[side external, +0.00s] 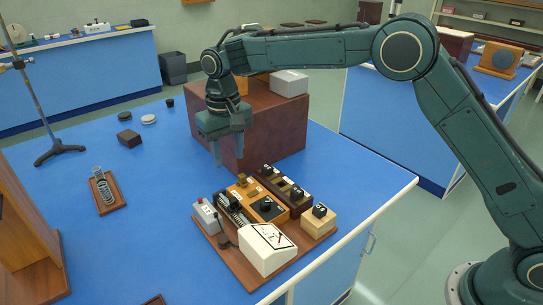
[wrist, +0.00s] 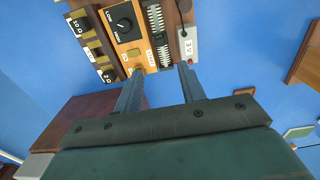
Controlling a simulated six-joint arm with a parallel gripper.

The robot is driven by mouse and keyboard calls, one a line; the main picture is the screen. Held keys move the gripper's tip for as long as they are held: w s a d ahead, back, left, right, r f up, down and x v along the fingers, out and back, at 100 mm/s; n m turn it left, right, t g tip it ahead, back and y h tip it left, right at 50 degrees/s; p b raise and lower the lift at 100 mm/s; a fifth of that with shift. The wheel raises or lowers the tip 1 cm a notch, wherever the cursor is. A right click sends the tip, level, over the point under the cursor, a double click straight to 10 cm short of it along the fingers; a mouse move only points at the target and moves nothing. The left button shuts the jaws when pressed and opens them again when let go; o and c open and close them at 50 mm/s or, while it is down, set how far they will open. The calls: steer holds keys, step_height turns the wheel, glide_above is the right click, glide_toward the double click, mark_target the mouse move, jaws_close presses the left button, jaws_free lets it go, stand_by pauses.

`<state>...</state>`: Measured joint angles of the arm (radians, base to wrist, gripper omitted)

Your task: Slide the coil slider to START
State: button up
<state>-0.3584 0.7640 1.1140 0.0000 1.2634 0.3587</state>
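The coil (wrist: 163,56) is a light ribbed winding along the edge of an orange board (wrist: 122,47). A dark piece (wrist: 159,38) across its middle looks like the slider, though it is small and unclear. In the side view the coil (side external: 236,212) lies below my gripper. Small white labels (wrist: 150,57) sit beside it; I cannot read START on them. My gripper (side external: 228,158) is open and empty, fingers pointing down above the apparatus. In the wrist view its fingertips (wrist: 163,69) are apart, with the coil's near end between them in the picture.
The orange board has a black LOW/HIGH knob (wrist: 125,22). A grey 3 V box (wrist: 188,44) stands beside it. A white meter (side external: 267,248) and dark resistor blocks (side external: 283,188) share the base. A large brown box (side external: 270,130) stands close behind my gripper.

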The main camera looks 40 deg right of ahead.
mark_target(234, 199)
step_height(234, 199, down, 14)
steer(key=shift+r, duration=0.2)
stand_by(0.5)
jaws_close()
